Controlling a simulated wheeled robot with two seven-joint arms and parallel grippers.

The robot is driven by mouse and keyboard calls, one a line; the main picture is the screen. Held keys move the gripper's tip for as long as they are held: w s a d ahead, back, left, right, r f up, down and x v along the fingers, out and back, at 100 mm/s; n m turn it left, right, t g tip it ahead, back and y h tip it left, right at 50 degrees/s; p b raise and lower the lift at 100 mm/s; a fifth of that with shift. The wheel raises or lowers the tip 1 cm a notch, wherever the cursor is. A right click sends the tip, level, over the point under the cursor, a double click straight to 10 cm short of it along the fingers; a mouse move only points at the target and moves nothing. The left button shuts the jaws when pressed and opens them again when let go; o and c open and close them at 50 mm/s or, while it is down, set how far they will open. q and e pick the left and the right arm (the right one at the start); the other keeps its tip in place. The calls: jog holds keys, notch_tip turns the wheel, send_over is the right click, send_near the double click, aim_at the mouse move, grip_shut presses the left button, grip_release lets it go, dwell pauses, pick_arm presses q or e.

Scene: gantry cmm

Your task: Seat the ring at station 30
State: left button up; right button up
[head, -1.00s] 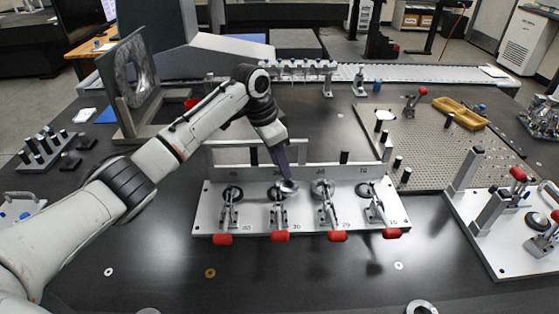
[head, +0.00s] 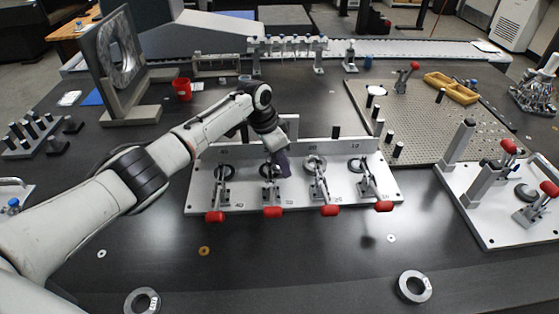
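The white fixture plate (head: 200,203) carries a row of stations with red-handled clamps. Station 30 is the second from the left, with its red clamp handle (head: 272,212) toward the front edge. My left gripper (head: 284,172) points down at station 30, just right of its dark round seat (head: 268,170). Its fingertips are small and partly hidden, so I cannot tell whether they are open or shut. The ring does not show clearly between them. A light ring shape (head: 316,163) shows at station 20. My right gripper is not in view.
Loose grey rings lie on the black table at front right (head: 412,287) and front left (head: 142,301). A perforated plate (head: 425,125) is at the back right. Another clamp fixture (head: 480,220) stands at the right. The table in front of the plate is mostly clear.

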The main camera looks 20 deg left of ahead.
pick_arm(q)
grip_shut()
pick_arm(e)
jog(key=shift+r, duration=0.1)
